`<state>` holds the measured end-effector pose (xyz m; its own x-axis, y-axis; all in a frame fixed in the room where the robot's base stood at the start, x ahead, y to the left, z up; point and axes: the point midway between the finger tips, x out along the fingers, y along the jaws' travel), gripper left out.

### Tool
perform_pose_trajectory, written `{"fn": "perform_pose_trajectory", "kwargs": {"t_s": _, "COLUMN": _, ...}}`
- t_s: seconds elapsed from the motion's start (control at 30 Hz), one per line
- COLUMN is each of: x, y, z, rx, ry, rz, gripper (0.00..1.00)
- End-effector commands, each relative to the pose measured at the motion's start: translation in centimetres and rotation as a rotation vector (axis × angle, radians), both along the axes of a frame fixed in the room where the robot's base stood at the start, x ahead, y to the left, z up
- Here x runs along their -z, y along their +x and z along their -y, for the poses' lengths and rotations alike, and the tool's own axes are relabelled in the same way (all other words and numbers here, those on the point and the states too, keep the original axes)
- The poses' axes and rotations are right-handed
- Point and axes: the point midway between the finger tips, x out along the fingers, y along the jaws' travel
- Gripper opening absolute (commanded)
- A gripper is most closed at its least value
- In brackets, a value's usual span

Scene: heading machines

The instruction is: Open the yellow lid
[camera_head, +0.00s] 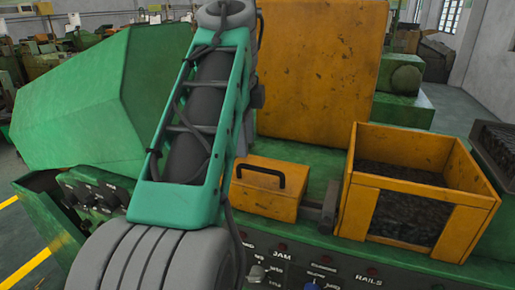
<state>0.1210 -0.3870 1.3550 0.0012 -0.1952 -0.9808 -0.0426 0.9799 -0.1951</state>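A small yellow box-like cover (265,188) with a dark bar handle (262,172) sits on the green machine, just right of my arm. I cannot tell for sure which of these two is the named lid. My arm fills the centre-left, rising from the bottom to the top edge. My gripper does not show, so its opening and any contact are hidden.
An open yellow bin (401,184) of dark small pieces stands right of the handled cover, with a grey block (321,210) between them. A large green hood (85,100) is at left. Knobs and labels line the machine's front (330,262). A dark tray (496,150) is at far right.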

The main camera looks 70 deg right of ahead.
Motion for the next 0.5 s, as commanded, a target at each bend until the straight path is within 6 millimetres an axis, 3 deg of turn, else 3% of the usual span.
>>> {"fn": "perform_pose_trajectory", "kwargs": {"t_s": 0.03, "x": -0.9, "y": -1.6, "z": 0.3, "rx": 0.078, "ry": 0.002, "rz": 0.003, "gripper": 0.34}}
{"fn": "perform_pose_trajectory", "kwargs": {"t_s": 0.17, "x": -0.4, "y": -2.7, "z": 0.5, "rx": 0.145, "ry": 0.003, "rz": 0.007, "gripper": 0.34}}
{"fn": "perform_pose_trajectory", "kwargs": {"t_s": 0.5, "x": 5.8, "y": -2.7, "z": 1.6, "rx": 0.141, "ry": 0.002, "rz": 0.009, "gripper": 0.34}}
